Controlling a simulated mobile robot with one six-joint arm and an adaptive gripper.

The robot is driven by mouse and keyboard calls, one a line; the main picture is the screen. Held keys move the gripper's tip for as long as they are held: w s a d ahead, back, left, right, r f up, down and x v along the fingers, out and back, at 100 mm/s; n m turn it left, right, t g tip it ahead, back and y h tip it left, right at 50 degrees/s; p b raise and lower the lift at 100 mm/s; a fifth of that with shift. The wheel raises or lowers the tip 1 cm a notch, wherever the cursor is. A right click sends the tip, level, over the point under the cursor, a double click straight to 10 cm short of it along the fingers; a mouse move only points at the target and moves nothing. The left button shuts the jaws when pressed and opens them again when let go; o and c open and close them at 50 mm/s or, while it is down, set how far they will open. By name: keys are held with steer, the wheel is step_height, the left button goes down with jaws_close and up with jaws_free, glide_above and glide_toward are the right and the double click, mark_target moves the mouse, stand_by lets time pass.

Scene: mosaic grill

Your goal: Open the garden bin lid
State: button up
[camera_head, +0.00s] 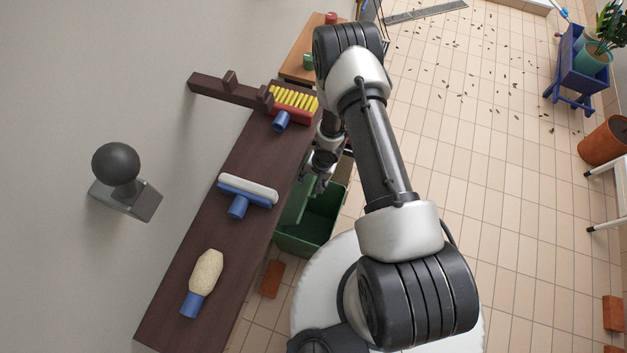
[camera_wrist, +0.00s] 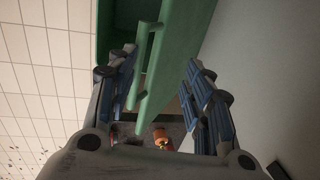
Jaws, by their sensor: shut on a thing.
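The green garden bin (camera_head: 322,208) stands on the floor beside the dark shelf, and I can see into it from above. Its green lid (camera_wrist: 181,50) stands raised on the shelf side in the wrist view, with a bar handle (camera_wrist: 146,58) along its edge. My gripper (camera_wrist: 160,62) has one finger on each side of the lid edge and is shut on the lid near the handle. The exact contact is hard to make out. In the head view my gripper (camera_head: 318,184) is over the bin, partly hidden by my arm.
The dark shelf (camera_head: 165,318) left of the bin holds a yellow-bristled brush (camera_head: 293,100), a blue-and-white brush (camera_head: 248,188) and a beige brush (camera_head: 206,272). A brick (camera_head: 271,279) lies near the bin.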

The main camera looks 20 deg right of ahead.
steer(key=r, duration=0.2)
steer(key=d+r, duration=0.1)
steer(key=r, duration=0.1)
steer(key=s+r, duration=0.1)
steer(key=r, duration=0.1)
steer(key=shift+d, duration=0.15)
steer(key=shift+c, duration=0.5)
